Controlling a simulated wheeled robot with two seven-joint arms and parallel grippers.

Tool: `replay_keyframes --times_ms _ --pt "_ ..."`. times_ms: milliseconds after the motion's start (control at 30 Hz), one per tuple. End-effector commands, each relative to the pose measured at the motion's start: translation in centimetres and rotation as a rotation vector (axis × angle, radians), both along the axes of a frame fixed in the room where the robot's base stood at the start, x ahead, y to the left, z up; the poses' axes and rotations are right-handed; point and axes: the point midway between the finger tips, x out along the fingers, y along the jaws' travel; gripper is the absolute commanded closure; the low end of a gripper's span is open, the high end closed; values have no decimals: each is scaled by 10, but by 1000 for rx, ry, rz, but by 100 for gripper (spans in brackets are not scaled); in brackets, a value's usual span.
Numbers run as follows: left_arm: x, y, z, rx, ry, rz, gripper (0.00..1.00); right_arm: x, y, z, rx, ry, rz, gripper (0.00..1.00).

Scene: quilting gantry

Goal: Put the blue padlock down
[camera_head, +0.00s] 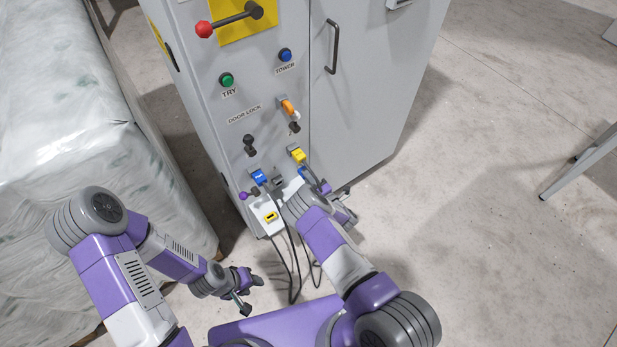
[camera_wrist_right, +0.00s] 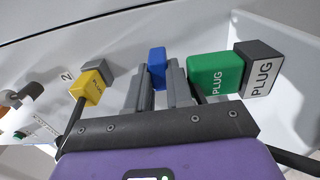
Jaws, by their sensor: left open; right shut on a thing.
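The blue padlock (camera_wrist_right: 157,62) shows as a small blue body between the two grey fingers of my right gripper (camera_wrist_right: 161,78). Its shackle is hidden. In the head view a bit of blue (camera_head: 302,172) shows beside my right gripper (camera_head: 311,179), at the lower front of the grey cabinet (camera_head: 350,120). That gripper is shut on the padlock; my own wrist hides much of it. I cannot tell whether the padlock touches anything. My left gripper (camera_head: 251,292) is open and empty, low in front of the cabinet.
A white tray (camera_head: 262,228) on the cabinet front lies close to my right gripper. A green plug (camera_wrist_right: 215,73) and a black plug (camera_wrist_right: 260,70) sit right of the fingers, a yellow plug (camera_wrist_right: 93,87) left. Dark cables hang below. A wrapped bale (camera_head: 70,130) stands left.

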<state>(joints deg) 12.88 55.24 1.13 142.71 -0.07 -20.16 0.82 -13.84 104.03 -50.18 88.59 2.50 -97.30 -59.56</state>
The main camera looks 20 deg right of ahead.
Motion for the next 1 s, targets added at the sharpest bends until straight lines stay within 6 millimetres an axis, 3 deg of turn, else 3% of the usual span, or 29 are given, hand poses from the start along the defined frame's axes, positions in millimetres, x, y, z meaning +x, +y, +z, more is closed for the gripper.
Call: replay_keyframes --times_ms 267,300,400,800,1000 --pt "0 0 -5 0 0 0 56 0 0 -6 0 0 0 100" --pt "0 0 -5 0 0 0 56 0 0 -6 0 2 0 75" --pt "0 0 -5 0 0 0 56 0 0 -7 0 3 -1 64" --pt "0 0 -4 0 0 0 56 -2 0 -8 -1 11 -1 64" --pt "0 0 11 0 0 0 56 -3 -1 7 -1 14 -2 64"
